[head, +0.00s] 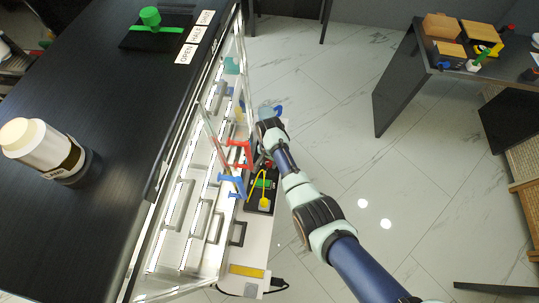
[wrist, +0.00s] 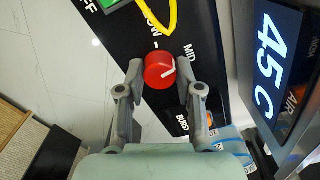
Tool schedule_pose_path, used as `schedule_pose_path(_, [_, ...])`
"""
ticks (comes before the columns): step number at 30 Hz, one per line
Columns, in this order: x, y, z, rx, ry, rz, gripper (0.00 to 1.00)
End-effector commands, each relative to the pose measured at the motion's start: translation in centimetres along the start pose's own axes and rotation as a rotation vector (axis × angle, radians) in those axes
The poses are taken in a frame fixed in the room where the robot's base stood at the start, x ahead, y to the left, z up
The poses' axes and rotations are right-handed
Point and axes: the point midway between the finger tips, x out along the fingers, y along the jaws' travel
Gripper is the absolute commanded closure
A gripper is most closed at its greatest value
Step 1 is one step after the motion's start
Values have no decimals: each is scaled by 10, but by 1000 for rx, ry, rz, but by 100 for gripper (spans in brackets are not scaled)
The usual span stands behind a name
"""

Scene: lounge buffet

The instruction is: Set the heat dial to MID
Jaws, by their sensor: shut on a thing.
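The heat dial (wrist: 159,71) is a round red knob with a white mark on a black panel (wrist: 163,98). In the wrist view its mark slants up and right, roughly toward the MID label (wrist: 189,53). The LOW label (wrist: 152,25) is above the dial, and part of an OFF label shows at the top left. My gripper (wrist: 160,66) is shut on the dial, one finger on each side. In the head view my gripper's fingers are mostly hidden by my wrist; the black panel (head: 249,203) shows below it.
A display (wrist: 278,55) reading 45 C stands right of the panel. A yellow loop (wrist: 174,15) lies above the dial. A glass guard (head: 211,125) runs along the black counter (head: 105,130) at left. Open floor lies right of my arm.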

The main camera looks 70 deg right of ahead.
Motion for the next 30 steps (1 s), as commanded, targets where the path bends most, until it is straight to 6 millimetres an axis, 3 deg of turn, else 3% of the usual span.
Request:
schedule_pose_path(12, [0, 0, 0, 189, 1, -1, 100])
schedule_pose_path(29, [0, 0, 0, 216, 1, -1, 100])
schedule_pose_path(30, [0, 0, 0, 216, 1, -1, 58])
